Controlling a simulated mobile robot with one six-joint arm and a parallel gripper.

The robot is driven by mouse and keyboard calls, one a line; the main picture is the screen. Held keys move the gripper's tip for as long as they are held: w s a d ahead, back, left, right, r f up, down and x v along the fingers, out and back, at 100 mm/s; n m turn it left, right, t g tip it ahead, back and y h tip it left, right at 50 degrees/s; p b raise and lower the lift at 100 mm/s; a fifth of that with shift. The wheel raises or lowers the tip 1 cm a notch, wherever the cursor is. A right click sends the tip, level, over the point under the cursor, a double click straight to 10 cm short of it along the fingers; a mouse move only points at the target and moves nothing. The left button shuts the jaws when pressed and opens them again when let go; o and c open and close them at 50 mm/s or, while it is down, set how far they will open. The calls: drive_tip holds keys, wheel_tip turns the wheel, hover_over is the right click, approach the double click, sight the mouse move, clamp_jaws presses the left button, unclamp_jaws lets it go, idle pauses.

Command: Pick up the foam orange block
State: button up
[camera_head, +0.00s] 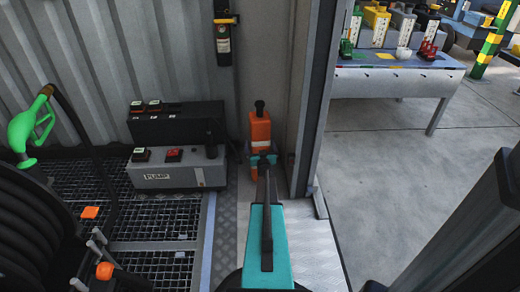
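A small orange block (90,212) lies on the dark metal grating at the left, close to the black hose reel. It looks like the foam block, though its material cannot be told. My teal and dark arm reaches up from the bottom centre. Its far end, seemingly my gripper (263,160), is in front of an orange canister (260,130) by the wall, well to the right of the block. The fingers are too small and overlapped to show whether they are open or whether they touch the canister.
A black hose reel (25,225) with a green nozzle (30,125) fills the left edge. A grey pump box (178,172) stands behind the grating. An upright post (310,100) separates the bay from open floor and a blue-grey table (395,82) at right.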

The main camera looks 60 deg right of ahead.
drive_tip(key=shift+c, duration=0.3)
drive_tip(key=c, duration=1.3)
drive_tip(key=shift+r, duration=0.1)
wheel_tip(320, 180, up, 10)
drive_tip(key=p, duration=0.3)
drive_tip(key=shift+p, duration=0.3)
